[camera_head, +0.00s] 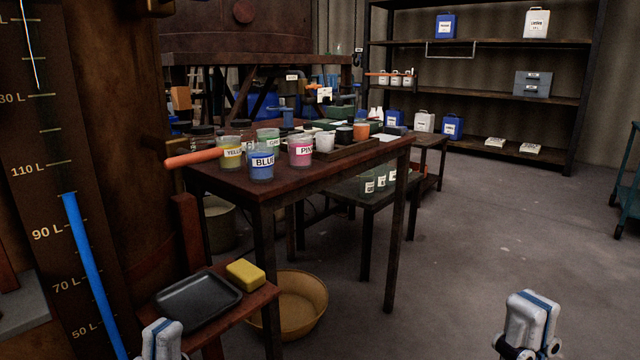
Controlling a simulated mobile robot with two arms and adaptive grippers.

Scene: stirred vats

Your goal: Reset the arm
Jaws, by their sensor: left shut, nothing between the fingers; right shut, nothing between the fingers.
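My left gripper (162,340) shows at the bottom edge, left of centre, just in front of the small low table with the black tray. It is shut and empty. My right gripper (531,318) shows at the bottom right over open floor. It is shut and empty, apart from any object. Only the upper ends of both grippers are in view; the arms behind them are cut off by the picture's lower edge.
A low stand holds a black tray (199,297) and a yellow sponge (245,274), beside a tan basin (302,305). The dark table (330,180) carries several labelled jars and an orange handle (194,158) jutting left. A gauged vat (60,150) stands left. Floor (460,240) at right is clear.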

